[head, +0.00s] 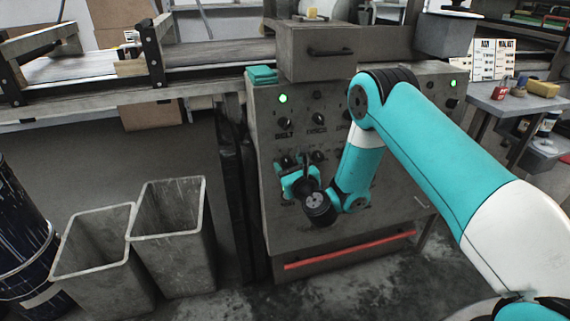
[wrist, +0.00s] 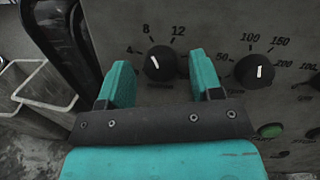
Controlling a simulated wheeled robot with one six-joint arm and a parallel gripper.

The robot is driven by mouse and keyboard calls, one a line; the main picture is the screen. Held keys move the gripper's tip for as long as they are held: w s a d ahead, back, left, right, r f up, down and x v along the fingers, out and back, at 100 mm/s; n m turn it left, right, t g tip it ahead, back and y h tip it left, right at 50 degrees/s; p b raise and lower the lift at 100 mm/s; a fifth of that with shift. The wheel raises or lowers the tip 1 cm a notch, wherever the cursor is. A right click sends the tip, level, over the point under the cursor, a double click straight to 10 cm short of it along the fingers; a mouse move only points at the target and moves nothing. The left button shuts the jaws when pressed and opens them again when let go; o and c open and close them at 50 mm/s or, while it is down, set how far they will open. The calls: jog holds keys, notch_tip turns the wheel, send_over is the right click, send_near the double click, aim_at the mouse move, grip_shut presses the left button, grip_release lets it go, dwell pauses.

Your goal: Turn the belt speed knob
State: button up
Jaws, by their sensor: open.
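A round black knob (wrist: 160,64) with a white pointer and marks 4, 8 and 12 shows between the fingers of my gripper (wrist: 162,76) in the wrist view. The teal fingers are open on either side of it, apart from it. Its pointer is nearly upright, leaning slightly left toward 8. No name label is visible there. In the head view my gripper (head: 291,168) is at the lower left of the grey control panel (head: 300,230), over the lower row of knobs. An upper-left knob (head: 285,123) has a label too small to read surely.
A second knob (wrist: 254,71), marked 50 to 200, sits right of the first, above a green button (wrist: 270,130). A drawer box (head: 316,50) juts out above the panel. Two grey bins (head: 172,235) stand left of it. A red bar (head: 350,250) crosses its bottom.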

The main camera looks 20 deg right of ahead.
jog(key=c, duration=0.9)
jog(key=shift+d+n, duration=0.1)
jog(key=shift+n, duration=0.2)
jog(key=shift+f+n, duration=0.1)
jog(key=shift+n, duration=0.6)
jog(key=n, duration=0.1)
jog(key=n+g+p, duration=0.1)
jog(key=n, duration=0.1)
jog(key=shift+r+n+y, duration=0.2)
jog(key=shift+n+y, duration=0.1)
jog(key=shift+y, duration=0.1)
jog(key=n+p, duration=0.2)
jog(key=n, duration=0.1)
jog(key=shift+g+y+p, duration=0.3)
jog(key=shift+p, duration=0.05)
jog(key=shift+n+p, duration=0.65)
jog(key=shift+n, duration=0.35)
jog(key=shift+f, duration=0.15)
jog(key=shift+s+d, duration=0.1)
